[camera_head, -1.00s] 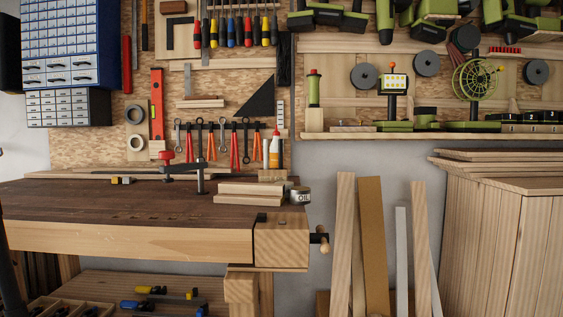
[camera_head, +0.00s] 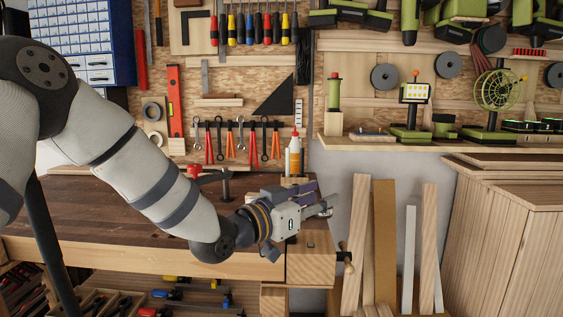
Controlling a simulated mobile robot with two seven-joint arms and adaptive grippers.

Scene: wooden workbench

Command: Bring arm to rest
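My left arm (camera_head: 150,185) comes in from the left and crosses in front of the workbench. My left gripper (camera_head: 322,202) is above the bench's right end, near the vise, and points right. Its fingers are small and overlap from this angle, so I cannot tell whether they are open or shut. I see no object clearly held in it. The wooden blocks and the oil tin on the bench are largely hidden behind the gripper. My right gripper is not in view.
The workbench (camera_head: 110,215) has a vise (camera_head: 312,262) at its right end. A white glue bottle (camera_head: 294,155) stands behind the gripper. Loose boards (camera_head: 383,240) lean right of the bench, beside a wooden cabinet (camera_head: 500,240). Tools hang on the wall behind.

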